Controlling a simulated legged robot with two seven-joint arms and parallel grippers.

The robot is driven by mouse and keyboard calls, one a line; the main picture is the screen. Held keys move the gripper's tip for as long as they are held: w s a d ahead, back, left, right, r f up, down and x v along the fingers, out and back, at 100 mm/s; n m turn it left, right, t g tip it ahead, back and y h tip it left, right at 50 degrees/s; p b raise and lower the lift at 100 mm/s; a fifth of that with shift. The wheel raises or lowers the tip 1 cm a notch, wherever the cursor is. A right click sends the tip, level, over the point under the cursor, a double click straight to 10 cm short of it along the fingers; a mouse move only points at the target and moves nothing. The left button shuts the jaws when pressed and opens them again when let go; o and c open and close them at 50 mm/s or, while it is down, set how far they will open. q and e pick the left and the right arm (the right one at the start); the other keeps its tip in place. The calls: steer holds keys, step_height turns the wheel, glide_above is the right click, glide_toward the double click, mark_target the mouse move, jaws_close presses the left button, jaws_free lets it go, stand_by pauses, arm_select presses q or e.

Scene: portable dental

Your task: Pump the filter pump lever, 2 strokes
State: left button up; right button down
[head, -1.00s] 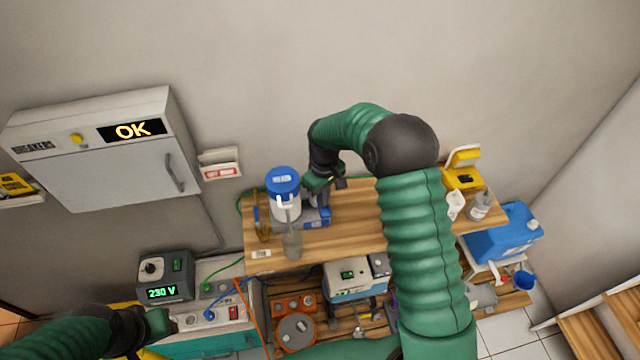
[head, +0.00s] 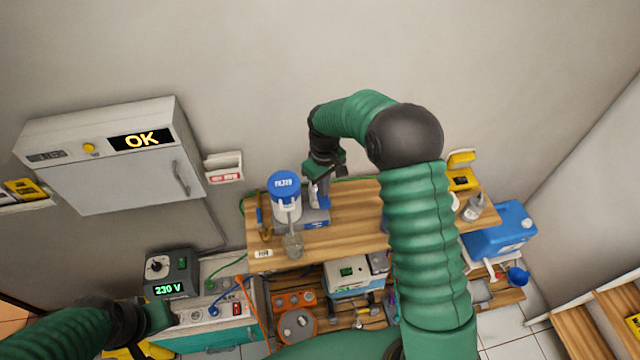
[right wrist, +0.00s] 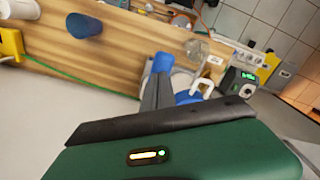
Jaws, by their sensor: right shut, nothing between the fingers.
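The filter pump (head: 285,208) is a white canister with a blue lid on the left of the wooden shelf, beside a low grey and blue base. Its blue lever (head: 326,196) stands up by the canister's right side, just below my right gripper (head: 318,177). In the right wrist view a blue end (right wrist: 163,62) shows at the tips of my dark fingers (right wrist: 157,88), with the canister partly hidden behind. The right fingers are shut with nothing between them; whether they touch the lever is unclear. My left gripper (head: 162,317) is at lower left, its jaws too small to read.
A clear glass jar (head: 293,245) stands in front of the pump. A 230 V unit (head: 170,275) stands near my left gripper. A wall cabinet (head: 125,175) reads OK.

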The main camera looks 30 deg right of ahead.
mark_target(323, 202)
steer(key=shift+f, duration=0.1)
stand_by(0.6)
steer(key=shift+f+b, duration=2.3)
steer(key=shift+f, duration=1.25)
step_height(323, 202, up, 6)
steer(key=p, duration=0.4)
steer(key=shift+f, duration=0.1)
steer(key=shift+r+p, duration=0.8)
